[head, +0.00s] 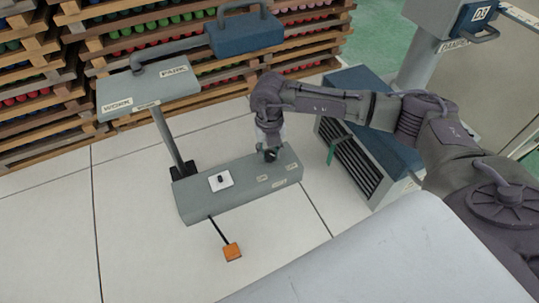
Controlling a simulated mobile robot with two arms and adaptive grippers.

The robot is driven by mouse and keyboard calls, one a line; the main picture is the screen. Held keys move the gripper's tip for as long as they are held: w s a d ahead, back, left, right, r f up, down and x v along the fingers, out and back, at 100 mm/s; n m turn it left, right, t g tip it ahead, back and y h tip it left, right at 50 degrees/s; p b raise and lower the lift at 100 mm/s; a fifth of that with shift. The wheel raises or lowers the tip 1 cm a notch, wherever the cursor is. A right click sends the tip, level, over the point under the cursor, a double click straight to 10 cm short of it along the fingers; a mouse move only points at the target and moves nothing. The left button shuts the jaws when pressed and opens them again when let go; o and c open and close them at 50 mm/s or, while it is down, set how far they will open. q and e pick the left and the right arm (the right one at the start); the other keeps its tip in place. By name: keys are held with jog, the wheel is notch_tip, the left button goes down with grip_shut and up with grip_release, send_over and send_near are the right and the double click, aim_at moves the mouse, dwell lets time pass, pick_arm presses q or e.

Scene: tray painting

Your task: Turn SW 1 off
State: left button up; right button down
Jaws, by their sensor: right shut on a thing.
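A low grey control box (205,203) stands on the pale tiled floor. A small white plate with a dark switch (220,180) is on the left part of its top; I cannot read which switch is SW 1. My right gripper (269,151) points down at the box's top, toward its right part, and is shut on a small dark knob or switch (270,156). The fingers hide most of that part. Small labels beside it on the front face are too small to read. My left gripper is not in view.
A grey post with a WORK and PARK plate (150,91) and a blue handled block (244,35) rises behind the box. An orange block (232,252) lies in front. A blue-topped vented unit (370,125) stands right. Stacked wooden trays (130,45) fill the back.

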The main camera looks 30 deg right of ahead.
aim_at(270, 154)
jog(key=shift+n+b, duration=0.65)
jog(key=shift+n, duration=0.45)
jog(key=shift+w+r, duration=0.1)
jog(key=c, duration=0.8)
grip_release()
jog(key=shift+r, duration=0.2)
notch_tip(270, 154, up, 12)
jog(key=shift+f, duration=0.25)
